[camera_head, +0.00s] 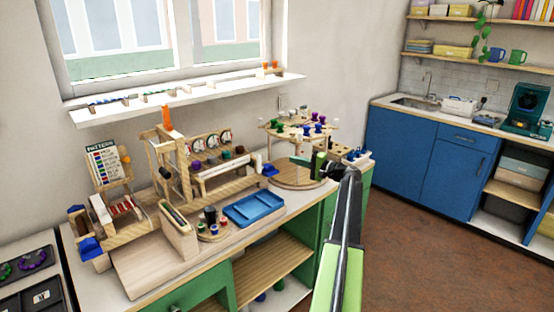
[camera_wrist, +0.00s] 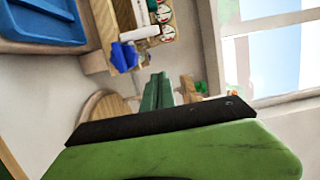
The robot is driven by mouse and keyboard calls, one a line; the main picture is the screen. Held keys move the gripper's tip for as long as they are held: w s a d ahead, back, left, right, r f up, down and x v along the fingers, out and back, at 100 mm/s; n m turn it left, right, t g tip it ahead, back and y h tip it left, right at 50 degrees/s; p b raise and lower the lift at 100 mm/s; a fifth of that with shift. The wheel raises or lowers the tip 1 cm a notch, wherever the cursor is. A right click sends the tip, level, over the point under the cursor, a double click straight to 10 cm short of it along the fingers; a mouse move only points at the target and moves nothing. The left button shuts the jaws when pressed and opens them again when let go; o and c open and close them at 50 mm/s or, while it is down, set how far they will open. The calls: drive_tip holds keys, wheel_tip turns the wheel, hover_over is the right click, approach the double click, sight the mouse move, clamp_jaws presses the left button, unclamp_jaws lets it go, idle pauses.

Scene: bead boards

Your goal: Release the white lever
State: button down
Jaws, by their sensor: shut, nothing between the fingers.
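A short white bar (camera_wrist: 140,34) beside a blue knob (camera_wrist: 124,56) shows at the top of the wrist view; it may be the white lever. A small white upright piece (camera_head: 257,161) stands beside a blue knob (camera_head: 269,170) at the right end of the wooden bead frame in the head view. My gripper (camera_head: 319,165) is at the right, in front of the round tiered stand, apart from the white piece. Its green fingers (camera_wrist: 157,92) are shut and empty in the wrist view. Other white parts show too, so I cannot tell for certain which is the lever.
A round wooden stand (camera_head: 297,178) with coloured pegs is close behind my gripper. A blue tray (camera_head: 253,209) lies on the bench between the bead frame and the front edge. A wooden post with an orange top (camera_head: 167,118) rises farther left. The floor (camera_head: 430,250) at the right is clear.

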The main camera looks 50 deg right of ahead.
hover_over(269, 171)
drive_tip(key=s+d, duration=0.1)
drive_tip(key=d, duration=0.3)
drive_tip(key=shift+w+a, duration=0.25)
drive_tip(key=shift+a, duration=0.8)
drive_tip(key=shift+w+a, duration=0.2)
drive_tip(key=shift+a, duration=0.8)
